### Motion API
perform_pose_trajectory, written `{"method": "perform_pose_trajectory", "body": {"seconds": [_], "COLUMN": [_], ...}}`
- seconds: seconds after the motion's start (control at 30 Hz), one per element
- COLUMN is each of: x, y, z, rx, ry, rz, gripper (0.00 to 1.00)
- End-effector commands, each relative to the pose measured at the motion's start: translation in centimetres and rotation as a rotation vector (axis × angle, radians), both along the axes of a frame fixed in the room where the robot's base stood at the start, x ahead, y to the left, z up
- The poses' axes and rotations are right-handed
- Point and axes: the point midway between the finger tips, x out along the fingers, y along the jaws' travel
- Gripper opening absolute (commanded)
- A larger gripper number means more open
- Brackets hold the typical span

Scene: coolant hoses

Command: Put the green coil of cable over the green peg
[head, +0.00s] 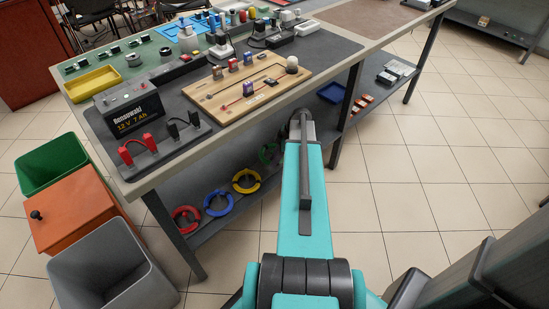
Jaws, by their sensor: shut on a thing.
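A green ring-shaped coil (265,154) shows under the table, at the right end of a row of coloured coils. Its right part is hidden behind my teal arm. I cannot tell whether it rests on the lower shelf or is held. My arm reaches forward to the table's front edge and ends in view at a dark grey joint. My gripper is not visible; its fingers and anything in them are hidden beyond the arm. I cannot make out a green peg for certain.
Red (186,219), blue (217,203) and yellow (246,181) coils lie along the lower shelf. The workbench (215,140) carries a battery (129,109) and a wooden board (205,97). Green, orange and grey bins stand at left. Floor at right is clear.

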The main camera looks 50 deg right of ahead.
Motion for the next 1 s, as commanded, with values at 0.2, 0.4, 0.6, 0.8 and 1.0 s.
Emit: {"method": "perform_pose_trajectory", "body": {"seconds": [0.2,0.4,0.6,0.8,1.0], "x": [-0.1,-0.1,-0.1,-0.2,-0.2], "y": [0.0,0.0,-0.1,-0.1,-0.1], "z": [-2.0,-3.1,-3.5,-3.5,-3.5], "rx": [0.001,0.001,0.001,0.001,0.001], "ry": [0.0,0.0,-0.001,-0.001,-0.001], "rz": [-0.002,-0.002,-0.003,-0.003,-0.003], "gripper": [0.0,0.0,0.0,0.0,0.37]}}
